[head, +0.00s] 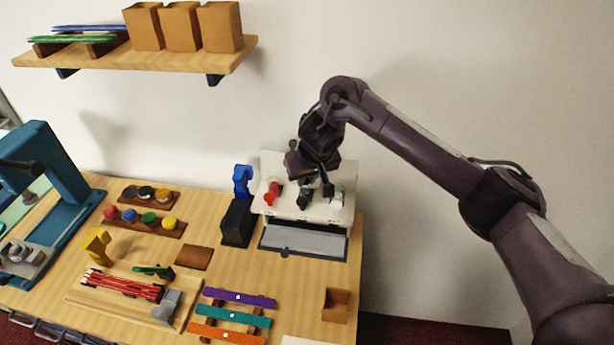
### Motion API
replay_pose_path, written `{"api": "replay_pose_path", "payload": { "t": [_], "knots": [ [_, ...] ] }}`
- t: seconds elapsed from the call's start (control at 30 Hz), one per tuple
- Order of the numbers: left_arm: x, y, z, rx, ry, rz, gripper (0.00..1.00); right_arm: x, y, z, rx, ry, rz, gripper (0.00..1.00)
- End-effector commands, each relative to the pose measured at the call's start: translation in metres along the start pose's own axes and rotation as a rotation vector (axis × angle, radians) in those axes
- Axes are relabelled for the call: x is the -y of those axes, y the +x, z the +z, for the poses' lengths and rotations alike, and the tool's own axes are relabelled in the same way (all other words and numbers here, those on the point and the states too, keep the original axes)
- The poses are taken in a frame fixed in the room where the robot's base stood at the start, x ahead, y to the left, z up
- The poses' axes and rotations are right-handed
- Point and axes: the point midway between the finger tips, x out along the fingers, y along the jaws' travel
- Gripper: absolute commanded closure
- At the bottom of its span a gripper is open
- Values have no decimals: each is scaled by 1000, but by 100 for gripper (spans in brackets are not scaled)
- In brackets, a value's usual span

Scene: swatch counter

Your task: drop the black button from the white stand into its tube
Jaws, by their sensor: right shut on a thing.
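The white stand (285,210) is at the back right of the counter, against the wall. A red piece (271,193) is on its left, a black piece (304,199) in its middle and a pale piece (337,198) on its right. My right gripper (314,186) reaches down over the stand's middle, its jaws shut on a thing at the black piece. The black button itself is too small and dark to make out apart from the fingers. I cannot tell which tube is the button's. My left gripper is not in view.
A grey tray (300,243) lies before the stand, with a black box (236,224) to its left. Wooden racks with coloured round tops (148,218) stand further left, near a blue machine (62,170). Coloured strips (236,318) lie in front. A shelf (140,58) hangs above.

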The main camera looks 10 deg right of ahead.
Motion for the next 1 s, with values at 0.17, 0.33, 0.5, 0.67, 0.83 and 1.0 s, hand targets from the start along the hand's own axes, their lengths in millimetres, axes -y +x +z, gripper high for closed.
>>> {"api": "replay_pose_path", "payload": {
  "t": [0.17, 0.33, 0.5, 0.67, 0.83, 1.0],
  "knots": [
    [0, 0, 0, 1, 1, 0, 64, 0, 0, 1, 1, 0, 0, 100],
    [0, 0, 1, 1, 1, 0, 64, 0, 1, 1, 2, 0, 0, 72],
    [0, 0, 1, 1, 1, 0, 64, 0, 0, 1, 1, 0, 0, 58],
    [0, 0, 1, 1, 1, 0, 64, 0, 0, 0, 1, 0, 0, 58],
    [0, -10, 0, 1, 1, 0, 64, -1, -14, -3, -4, -3, 2, 58],
    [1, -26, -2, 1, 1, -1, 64, -1, -45, -4, -6, -5, 3, 58]
  ]
}}
